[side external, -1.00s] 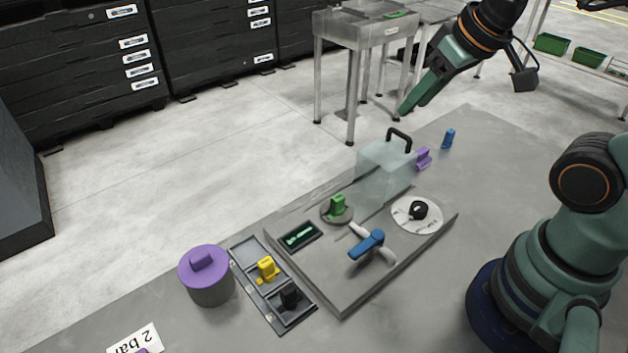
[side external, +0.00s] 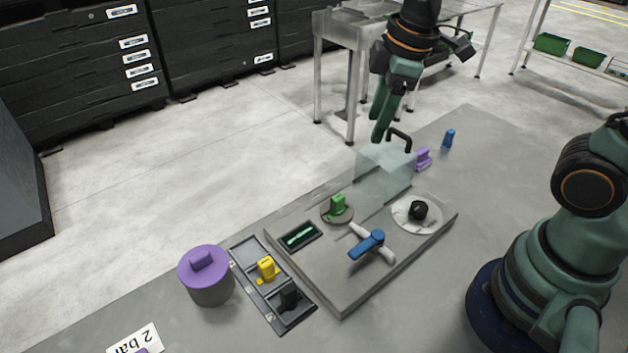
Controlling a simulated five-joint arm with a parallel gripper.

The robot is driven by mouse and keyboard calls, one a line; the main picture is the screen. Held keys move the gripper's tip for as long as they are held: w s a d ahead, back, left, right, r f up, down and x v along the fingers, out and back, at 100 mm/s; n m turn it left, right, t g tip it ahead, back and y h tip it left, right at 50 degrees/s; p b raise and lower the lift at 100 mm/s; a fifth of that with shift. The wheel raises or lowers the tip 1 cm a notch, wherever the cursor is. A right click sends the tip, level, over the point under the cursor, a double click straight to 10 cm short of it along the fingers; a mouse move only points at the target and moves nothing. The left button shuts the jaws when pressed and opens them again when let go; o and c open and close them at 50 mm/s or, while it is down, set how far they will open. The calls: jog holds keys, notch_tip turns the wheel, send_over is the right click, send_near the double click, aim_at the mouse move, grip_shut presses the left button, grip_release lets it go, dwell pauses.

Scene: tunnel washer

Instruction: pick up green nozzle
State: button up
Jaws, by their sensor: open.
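The green nozzle (side external: 337,203) stands upright on a round grey disc on the grey panel, left of the clear box. My gripper (side external: 379,136) is open and empty, pointing down. In the picture its fingertips are above and right of the nozzle, near the top of the clear box. It is apart from the nozzle. The gap between the fingers is hard to see from this side.
The clear box (side external: 384,172) with a black handle stands right behind the nozzle. A blue-and-white valve handle (side external: 371,243) and black knob (side external: 418,210) sit on the panel. Yellow (side external: 267,269) and black (side external: 289,295) nozzles sit in a tray, beside a purple-lidded canister (side external: 206,276).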

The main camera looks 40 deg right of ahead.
jog(key=w+a+f+n+g, duration=0.25)
jog(key=a+f+n, duration=0.25)
jog(key=n, duration=0.3)
send_over(338, 197)
jog(key=f, duration=0.6)
jog(key=shift+s+d, duration=0.1)
jog(key=shift+s, duration=0.3)
jog(key=shift+w+f, duration=0.2)
jog(key=shift+f, duration=1.4)
jog(key=shift+w+f, duration=0.2)
jog(key=shift+f, duration=1.4)
grip_shut()
